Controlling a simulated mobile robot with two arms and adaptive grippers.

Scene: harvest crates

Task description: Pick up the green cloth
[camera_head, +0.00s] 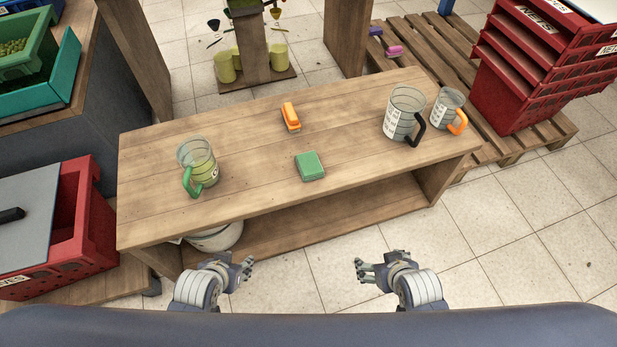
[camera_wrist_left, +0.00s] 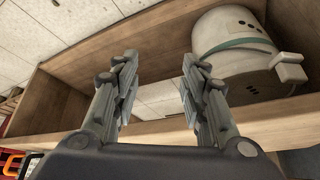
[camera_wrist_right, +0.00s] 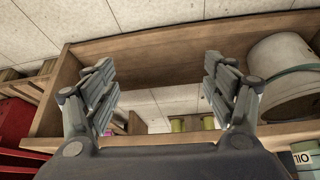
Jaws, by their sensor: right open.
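The green cloth (camera_head: 310,166) is a small folded square lying flat on the wooden table, near the middle of its front part. My left gripper (camera_head: 246,270) is in front of the table, below and to the left of the cloth; in the left wrist view its fingers (camera_wrist_left: 157,90) are apart with nothing between them. My right gripper (camera_head: 362,270) is also in front of the table, below and to the right of the cloth; in the right wrist view its fingers (camera_wrist_right: 160,90) are apart and empty. Neither wrist view shows the cloth.
On the table (camera_head: 240,130) stand a green-handled jug (camera_head: 200,163) at left, an orange object (camera_head: 290,116) behind the cloth, and black-handled (camera_head: 404,112) and orange-handled (camera_head: 447,108) jugs at right. A white bucket (camera_wrist_left: 235,55) sits on the lower shelf. Tabletop around the cloth is clear.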

